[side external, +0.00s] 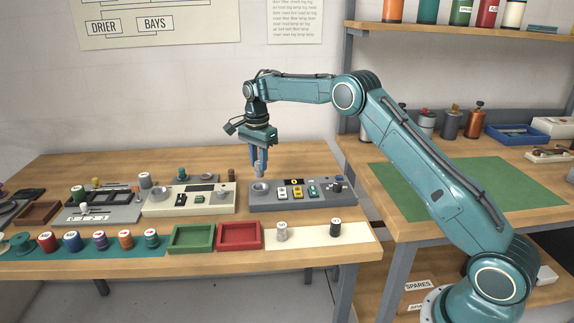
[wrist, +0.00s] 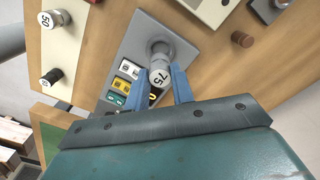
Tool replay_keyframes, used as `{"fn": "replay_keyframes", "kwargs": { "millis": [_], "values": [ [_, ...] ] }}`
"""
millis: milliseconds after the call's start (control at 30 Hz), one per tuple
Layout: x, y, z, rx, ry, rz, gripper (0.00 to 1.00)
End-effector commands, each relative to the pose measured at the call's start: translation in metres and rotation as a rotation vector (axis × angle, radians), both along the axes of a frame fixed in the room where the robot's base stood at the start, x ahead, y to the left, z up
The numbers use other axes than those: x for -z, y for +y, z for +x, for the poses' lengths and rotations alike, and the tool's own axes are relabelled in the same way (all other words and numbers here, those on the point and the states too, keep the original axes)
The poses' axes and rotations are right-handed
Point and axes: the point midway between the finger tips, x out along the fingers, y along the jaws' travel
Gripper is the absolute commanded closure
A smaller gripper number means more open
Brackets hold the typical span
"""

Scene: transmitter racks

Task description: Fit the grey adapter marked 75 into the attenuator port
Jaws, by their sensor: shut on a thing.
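My gripper (side external: 260,164) is shut on the grey adapter (side external: 259,174), seen just above a round port (side external: 260,188) on the left end of a grey panel (side external: 301,205). In the wrist view, the adapter (wrist: 160,76) shows its white end marked 75 between the two blue fingers of my gripper (wrist: 162,88). The adapter looks upright in the side view. Its lower end overlaps the port (wrist: 158,44) in the wrist view, so I cannot tell whether they touch.
A cream strip (side external: 305,243) bears a grey adapter marked 50 (wrist: 56,18) and a black-bodied one (side external: 335,228). Red (side external: 240,236) and green (side external: 193,238) trays sit left of it. A cream panel (side external: 190,199) stands left of the grey one, with several coloured spools at front left.

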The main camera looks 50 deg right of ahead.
Motion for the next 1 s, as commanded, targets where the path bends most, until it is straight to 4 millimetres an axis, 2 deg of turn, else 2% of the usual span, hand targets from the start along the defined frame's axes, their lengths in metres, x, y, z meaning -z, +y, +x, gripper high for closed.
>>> {"fn": "replay_keyframes", "kwargs": {
  "millis": [100, 367, 733, 1000],
  "values": [
    [0.010, 0.000, 0.000, 0.000, 0.001, 0.000, 1.00],
    [0.016, 0.000, 0.000, 0.000, 0.001, 0.000, 1.00],
    [0.051, 0.000, 0.000, 0.000, 0.000, 0.000, 1.00],
    [0.053, 0.000, 0.000, 0.000, 0.000, 0.000, 1.00]
  ]
}}
